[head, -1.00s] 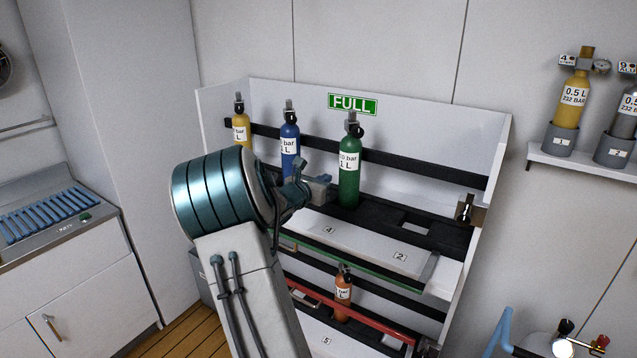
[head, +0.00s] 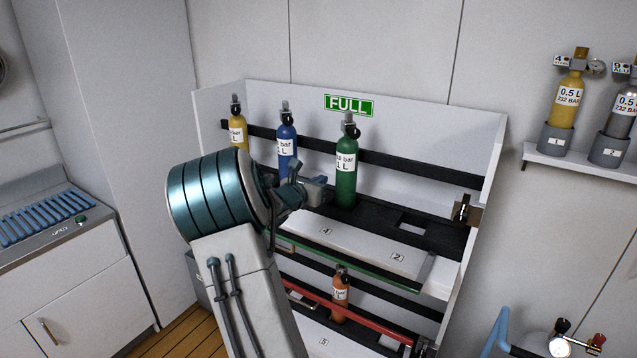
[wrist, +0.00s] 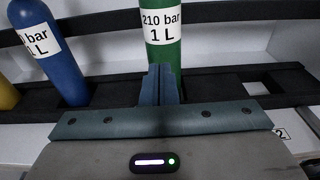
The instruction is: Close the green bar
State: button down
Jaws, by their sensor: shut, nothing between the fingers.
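The green bar (head: 362,268) runs along the low front edge of the upper shelf, below the number plates. It is down, not across the cylinders. Its left end is hidden behind my arm. A metal latch bracket (head: 462,208) stands at the right end of the upper shelf. My gripper (head: 325,184) is shut and empty, left of the green cylinder (head: 346,178) in the head view. In the wrist view its closed fingers (wrist: 160,84) overlap the lower part of the green cylinder; whether they touch it I cannot tell. The bar does not show in the wrist view.
A blue cylinder (head: 287,145) and a yellow one (head: 237,132) stand left on the upper shelf. A red bar (head: 345,308) crosses the lower shelf before an orange cylinder (head: 340,290). A wall shelf (head: 565,158) holds small cylinders at right.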

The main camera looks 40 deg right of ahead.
jog(key=s+a+f+b, duration=0.2)
jog(key=a+f+b, duration=0.4)
jog(key=a, duration=0.3)
jog(key=shift+s+a+b, duration=0.2)
jog(key=shift+a+b, duration=0.15)
